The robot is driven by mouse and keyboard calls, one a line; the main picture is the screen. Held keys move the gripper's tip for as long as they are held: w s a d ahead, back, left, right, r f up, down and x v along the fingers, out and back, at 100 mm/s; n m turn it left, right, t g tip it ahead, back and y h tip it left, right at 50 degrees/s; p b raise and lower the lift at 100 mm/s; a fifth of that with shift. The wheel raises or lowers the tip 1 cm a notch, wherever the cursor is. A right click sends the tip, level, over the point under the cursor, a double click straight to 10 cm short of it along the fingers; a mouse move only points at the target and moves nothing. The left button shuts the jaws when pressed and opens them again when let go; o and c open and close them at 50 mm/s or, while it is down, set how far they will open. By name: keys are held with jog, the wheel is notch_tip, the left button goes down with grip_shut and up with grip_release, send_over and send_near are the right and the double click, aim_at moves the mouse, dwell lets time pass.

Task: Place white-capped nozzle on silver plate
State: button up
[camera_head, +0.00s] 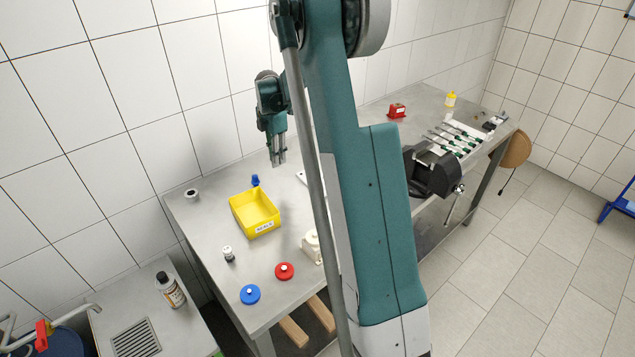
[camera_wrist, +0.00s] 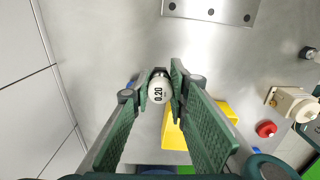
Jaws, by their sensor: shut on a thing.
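In the wrist view my gripper (camera_wrist: 160,90) is shut on the white-capped nozzle (camera_wrist: 159,91), whose round white top reads "0.20". The nozzle sits between the fingertips with its cap toward the camera; its lower end is hidden. The silver plate (camera_wrist: 210,10), with several dark holes, lies at the top of the wrist view, ahead and to the right of the nozzle, partly cut off. In the head view my gripper (camera_head: 278,157) points down over the bench behind the yellow bin. The nozzle is too small to make out there, and my arm hides part of the bench.
A yellow bin (camera_head: 254,214) with a small blue object (camera_head: 255,180) behind it stands on the bench (camera_head: 205,225). A red disc (camera_head: 284,271), a blue disc (camera_head: 249,294) and a small white-and-dark piece (camera_head: 228,254) are nearer. A dark vise (camera_head: 432,175) stands right of my arm.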

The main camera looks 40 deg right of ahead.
send_over(318, 181)
jog(key=shift+r, duration=0.45)
jog(key=shift+f, duration=0.1)
jog(key=shift+w+f, duration=0.1)
jog(key=shift+f, duration=2.9)
jog(key=shift+f, duration=1.9)
jog(key=shift+f+b, duration=0.2)
jog(key=shift+b, duration=0.1)
jog(key=o, duration=0.9)
jog(key=shift+r, duration=0.1)
